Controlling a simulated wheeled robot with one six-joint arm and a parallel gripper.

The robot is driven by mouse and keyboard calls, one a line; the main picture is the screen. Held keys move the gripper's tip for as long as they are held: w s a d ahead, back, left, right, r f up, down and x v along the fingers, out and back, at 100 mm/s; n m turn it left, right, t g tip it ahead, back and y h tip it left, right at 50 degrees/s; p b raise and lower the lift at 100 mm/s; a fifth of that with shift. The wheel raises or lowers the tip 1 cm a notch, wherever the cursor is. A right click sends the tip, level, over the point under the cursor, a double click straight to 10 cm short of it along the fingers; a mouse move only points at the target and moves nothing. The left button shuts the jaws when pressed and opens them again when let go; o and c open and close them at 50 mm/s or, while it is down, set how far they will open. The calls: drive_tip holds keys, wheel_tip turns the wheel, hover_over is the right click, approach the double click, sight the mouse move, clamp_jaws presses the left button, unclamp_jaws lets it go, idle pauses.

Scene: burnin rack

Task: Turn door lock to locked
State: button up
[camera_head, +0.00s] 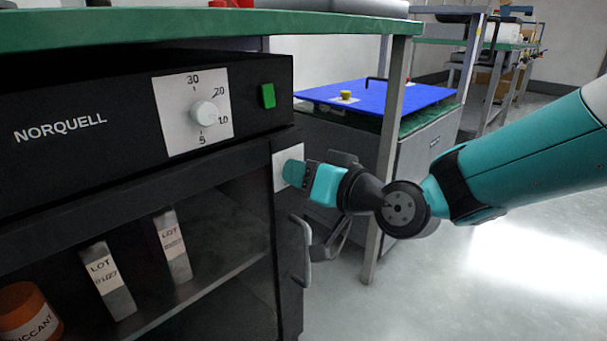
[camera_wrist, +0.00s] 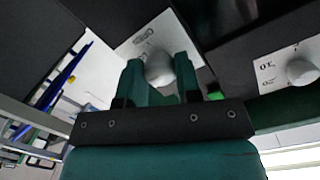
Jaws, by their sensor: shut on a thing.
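The door lock is a pale round knob (camera_wrist: 159,68) on a white label plate, seen in the wrist view between my fingertips. The plate (camera_head: 281,159) shows in the head view on the upper right of the black cabinet's door frame; there my gripper (camera_head: 293,172) hides the knob. My gripper (camera_wrist: 159,75) is shut on the lock knob, one finger on each side. The glass-fronted cabinet door (camera_head: 291,260) appears closed, with a grey handle (camera_head: 302,250) below the lock.
Above the door is a black NORQUELL panel with a white dial (camera_head: 204,113) and a green button (camera_head: 267,96). LOT boxes (camera_head: 172,247) and an orange jar (camera_head: 28,312) stand behind the glass. A table leg (camera_head: 385,150) stands close behind my gripper. Open floor lies right.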

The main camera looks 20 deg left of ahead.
drive_tip(key=o, duration=0.9)
drive_tip(key=shift+v, duration=8.7)
